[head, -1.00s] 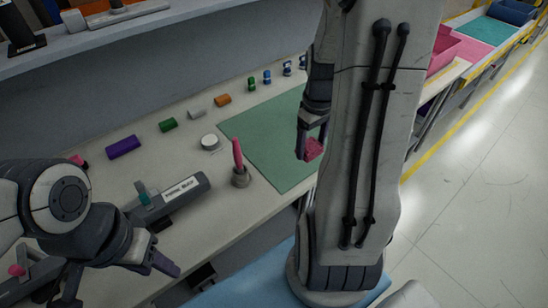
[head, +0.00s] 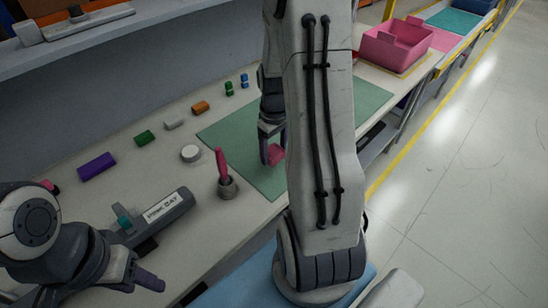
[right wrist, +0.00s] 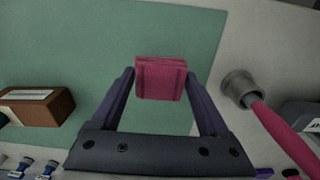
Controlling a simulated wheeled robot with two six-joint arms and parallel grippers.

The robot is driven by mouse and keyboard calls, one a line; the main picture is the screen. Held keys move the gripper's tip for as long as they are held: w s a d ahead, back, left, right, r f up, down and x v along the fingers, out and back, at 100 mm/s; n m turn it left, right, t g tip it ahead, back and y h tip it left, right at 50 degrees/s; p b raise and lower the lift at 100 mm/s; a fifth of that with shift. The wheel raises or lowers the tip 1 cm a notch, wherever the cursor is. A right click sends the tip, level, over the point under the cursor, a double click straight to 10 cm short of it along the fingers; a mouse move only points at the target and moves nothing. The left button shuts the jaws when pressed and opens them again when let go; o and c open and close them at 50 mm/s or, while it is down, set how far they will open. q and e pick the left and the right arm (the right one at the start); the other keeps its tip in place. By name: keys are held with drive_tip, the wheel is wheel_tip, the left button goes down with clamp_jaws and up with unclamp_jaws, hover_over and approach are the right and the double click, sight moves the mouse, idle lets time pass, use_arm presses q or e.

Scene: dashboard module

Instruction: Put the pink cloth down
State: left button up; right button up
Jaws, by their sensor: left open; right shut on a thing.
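The folded pink cloth (head: 275,154) is in my right gripper (head: 270,150), over the green mat (head: 226,131) in the head view. In the right wrist view the cloth (right wrist: 160,80) sits between the two fingertips of that gripper (right wrist: 160,82), with the mat (right wrist: 60,60) behind it. I cannot tell whether the cloth touches the mat. My right arm hides part of the mat in the head view. My left gripper (head: 140,283) is open and empty at the lower left, near the front of the workbench.
A grey cup (head: 228,188) holding a pink-handled tool stands by the mat's front left. A grey labelled device (head: 165,208) and a white round piece (head: 190,153) are to its left. Coloured blocks line the back. A pink bin (head: 395,47) stands at the right.

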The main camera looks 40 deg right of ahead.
sight(274, 160)
drive_tip(key=shift+f, duration=2)
drive_tip(key=shift+f, duration=0.15)
drive_tip(key=o, duration=1.3)
wheel_tip(274, 160, up, 12)
drive_tip(key=shift+r, duration=0.2)
drive_tip(key=s+a+r+n, duration=0.2)
drive_tip(key=a, duration=0.9)
drive_tip(key=s+a+r+n, duration=0.1)
drive_tip(key=a+r+n, duration=0.1)
drive_tip(key=a, duration=0.8)
drive_tip(key=s+a, duration=0.3)
drive_tip(key=s, duration=0.1)
drive_tip(key=s+a+n, duration=0.1)
drive_tip(key=s+a, duration=0.2)
drive_tip(key=s, duration=0.1)
drive_tip(key=s+a+n+y, duration=0.1)
drive_tip(key=s+a, duration=0.3)
drive_tip(key=s, duration=0.1)
drive_tip(key=shift+r, duration=0.2)
